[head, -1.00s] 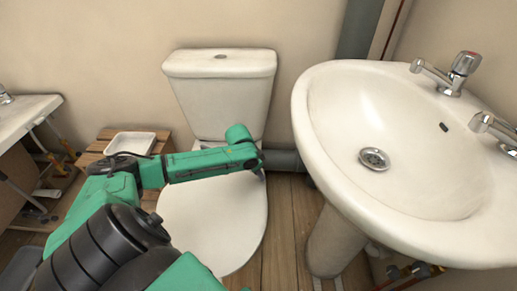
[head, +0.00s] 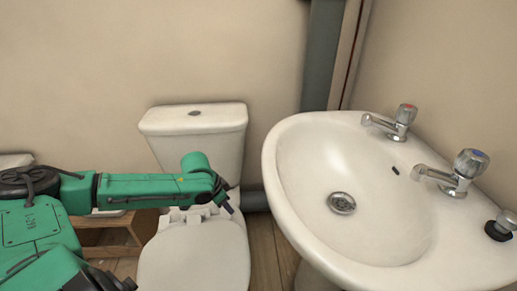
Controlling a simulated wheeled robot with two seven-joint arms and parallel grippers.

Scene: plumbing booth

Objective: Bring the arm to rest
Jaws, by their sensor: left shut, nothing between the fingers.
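My left arm comes in from the left in green and black, and its forearm reaches across in front of the toilet. My left gripper (head: 228,203) is at the end of this arm, small and dark, above the back of the toilet seat. It is shut with nothing in it. It is apart from the basin to its right. My right gripper is out of the picture.
A white toilet has its cistern (head: 195,130) against the wall and its lid (head: 195,262) down. A white washbasin (head: 375,200) with two taps (head: 455,172) fills the right. A wooden crate (head: 105,240) stands behind my left arm.

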